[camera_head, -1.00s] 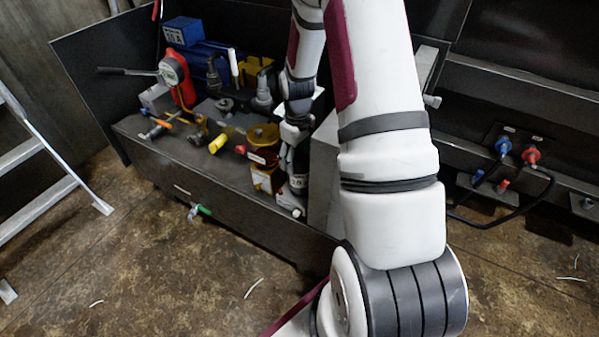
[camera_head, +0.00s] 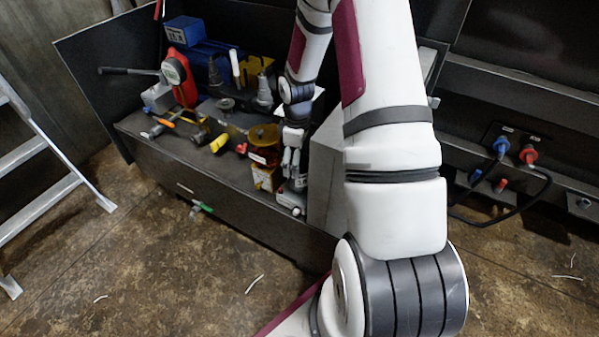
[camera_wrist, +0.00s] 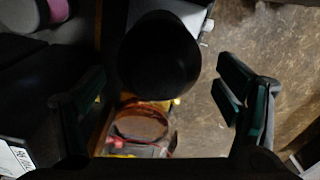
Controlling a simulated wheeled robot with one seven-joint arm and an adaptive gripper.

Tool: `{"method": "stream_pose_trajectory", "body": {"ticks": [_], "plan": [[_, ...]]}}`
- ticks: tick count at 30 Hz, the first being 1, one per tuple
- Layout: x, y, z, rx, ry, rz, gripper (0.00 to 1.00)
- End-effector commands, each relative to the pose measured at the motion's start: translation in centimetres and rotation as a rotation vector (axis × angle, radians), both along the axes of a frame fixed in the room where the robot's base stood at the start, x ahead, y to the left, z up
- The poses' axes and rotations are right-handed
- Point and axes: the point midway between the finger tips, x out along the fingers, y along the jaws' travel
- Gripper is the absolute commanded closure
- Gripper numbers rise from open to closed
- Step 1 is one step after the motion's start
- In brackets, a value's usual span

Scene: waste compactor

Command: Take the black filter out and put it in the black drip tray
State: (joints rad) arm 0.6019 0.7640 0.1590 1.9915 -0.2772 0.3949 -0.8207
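My gripper (camera_wrist: 165,105) is open, its two dark fingers wide apart. A round black thing (camera_wrist: 160,52), probably the black filter, is seen end-on in the wrist view between and beyond the fingers, toward the top; no finger visibly touches it. In the head view my gripper (camera_head: 291,162) points down at the right end of the bench, just right of an amber round part (camera_head: 264,136). The black filter cannot be made out there, as my gripper and arm cover that spot. I cannot pick out the black drip tray in either view.
The dark bench (camera_head: 235,195) holds a red gauge (camera_head: 179,72) with a lever, a blue block (camera_head: 200,58) and yellow-handled fittings (camera_head: 219,143). A grey box (camera_head: 325,185) stands close right of my gripper. A ladder (camera_head: 60,165) stands left; the floor in front is mostly clear.

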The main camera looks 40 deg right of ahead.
Motion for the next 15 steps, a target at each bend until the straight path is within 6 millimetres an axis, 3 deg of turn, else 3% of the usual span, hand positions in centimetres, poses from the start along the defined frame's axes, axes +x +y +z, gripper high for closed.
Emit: {"method": "stream_pose_trajectory", "body": {"ticks": [1,15], "plan": [[-1.38,-0.46,-0.38,0.004,0.027,-0.021,0.15],[-1.47,-0.46,-0.43,0.004,0.029,-0.076,0.19]]}}
